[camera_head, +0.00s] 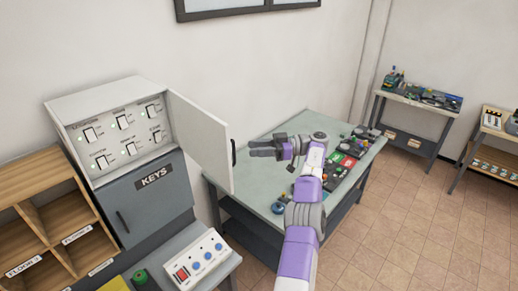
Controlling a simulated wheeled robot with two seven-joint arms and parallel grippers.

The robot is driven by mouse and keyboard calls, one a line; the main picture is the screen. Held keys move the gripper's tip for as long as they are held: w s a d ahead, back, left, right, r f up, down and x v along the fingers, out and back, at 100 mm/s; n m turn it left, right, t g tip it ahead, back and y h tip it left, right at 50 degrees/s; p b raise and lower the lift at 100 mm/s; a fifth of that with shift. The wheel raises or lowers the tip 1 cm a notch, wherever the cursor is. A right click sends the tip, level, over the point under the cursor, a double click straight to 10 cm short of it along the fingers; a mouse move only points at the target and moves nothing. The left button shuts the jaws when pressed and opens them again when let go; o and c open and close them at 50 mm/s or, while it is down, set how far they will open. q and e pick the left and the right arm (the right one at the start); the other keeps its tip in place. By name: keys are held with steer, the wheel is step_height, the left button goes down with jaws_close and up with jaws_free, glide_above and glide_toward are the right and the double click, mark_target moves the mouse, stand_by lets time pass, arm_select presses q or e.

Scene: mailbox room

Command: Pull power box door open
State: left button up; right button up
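The power box (122,128) is the light grey cabinet at the left, with several switches on its face. Its door (203,137) is swung wide open on its right side, with a dark handle (233,152) on the outer edge. My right gripper (252,148) is just to the right of the handle, its dark fingers pointing left at it. A small gap seems to lie between fingertips and handle. Whether the fingers are apart or closed is too small to tell. My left gripper is out of view.
A grey KEYS cabinet (149,197) sits below the power box. Wooden shelves (45,222) stand at the left, and a white button panel (195,259) at the bottom. A workbench (256,181) with tools lies under my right arm. Tiled floor is clear at the right.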

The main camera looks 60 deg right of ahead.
steer(key=shift+s+d, duration=0.2)
steer(key=shift+s, duration=0.15)
steer(key=shift+w, duration=0.1)
